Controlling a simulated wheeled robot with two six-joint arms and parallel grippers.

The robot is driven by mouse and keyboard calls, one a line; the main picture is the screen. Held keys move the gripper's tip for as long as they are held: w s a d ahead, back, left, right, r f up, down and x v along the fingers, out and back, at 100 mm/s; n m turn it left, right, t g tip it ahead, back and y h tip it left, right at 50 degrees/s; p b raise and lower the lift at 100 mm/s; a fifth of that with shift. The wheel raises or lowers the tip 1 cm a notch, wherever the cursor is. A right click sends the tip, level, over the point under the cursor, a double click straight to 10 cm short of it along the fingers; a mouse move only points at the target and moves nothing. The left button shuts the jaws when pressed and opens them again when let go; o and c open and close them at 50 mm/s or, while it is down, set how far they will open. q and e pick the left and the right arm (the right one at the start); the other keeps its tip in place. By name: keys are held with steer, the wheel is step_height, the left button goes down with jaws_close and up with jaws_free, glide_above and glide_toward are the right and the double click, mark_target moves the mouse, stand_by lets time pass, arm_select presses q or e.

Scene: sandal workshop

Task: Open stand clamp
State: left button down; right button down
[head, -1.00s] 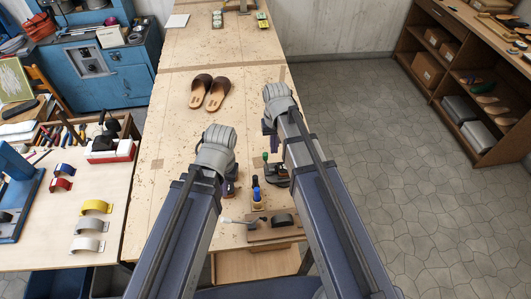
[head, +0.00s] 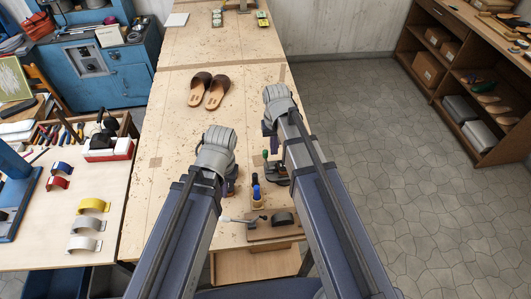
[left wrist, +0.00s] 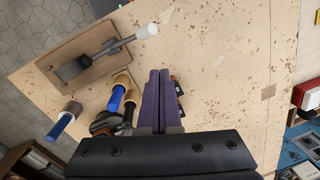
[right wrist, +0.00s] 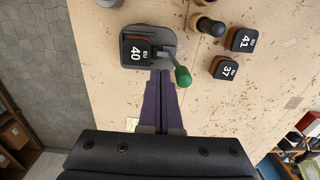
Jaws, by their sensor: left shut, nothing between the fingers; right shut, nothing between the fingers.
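The lever slants out toward the knob. In the head view the green knob (head: 266,154) shows beside my right arm. My right gripper (right wrist: 161,73) is shut and empty, its tips appearing just short of the stand, left of the knob; contact cannot be told. My left gripper (left wrist: 160,72) is shut and empty above the bench, beside several wooden-collared tools (left wrist: 117,98).
A wooden board (left wrist: 92,50) with a white-handled lever (left wrist: 145,31) lies at the bench's near edge. Black blocks marked 41 (right wrist: 241,39) and 37 (right wrist: 223,68) sit near the stand. Brown sandals (head: 209,91) lie farther back, with bare bench around them.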

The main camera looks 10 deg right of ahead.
mark_target(266, 151)
steer(key=shift+f+b, duration=1.1)
steer(key=shift+f, duration=0.2)
steer(key=shift+a, duration=0.15)
steer(key=shift+a+f+b, duration=0.15)
steer(key=shift+a, duration=0.4)
steer(key=shift+a+f+b, duration=0.15)
steer(key=shift+a, duration=0.35)
steer(key=shift+a+f, duration=0.1)
steer(key=shift+a, duration=0.05)
steer(key=shift+a+f+b, duration=0.25)
steer(key=shift+a+b, duration=0.1)
steer(key=shift+a, duration=0.7)
steer(key=r+p, duration=0.5)
steer(key=d+r+p, duration=0.1)
steer(key=r+p, duration=0.1)
steer(key=shift+d+r+p, duration=0.1)
steer(key=shift+r+p, duration=0.2)
steer(key=shift+p, duration=0.05)
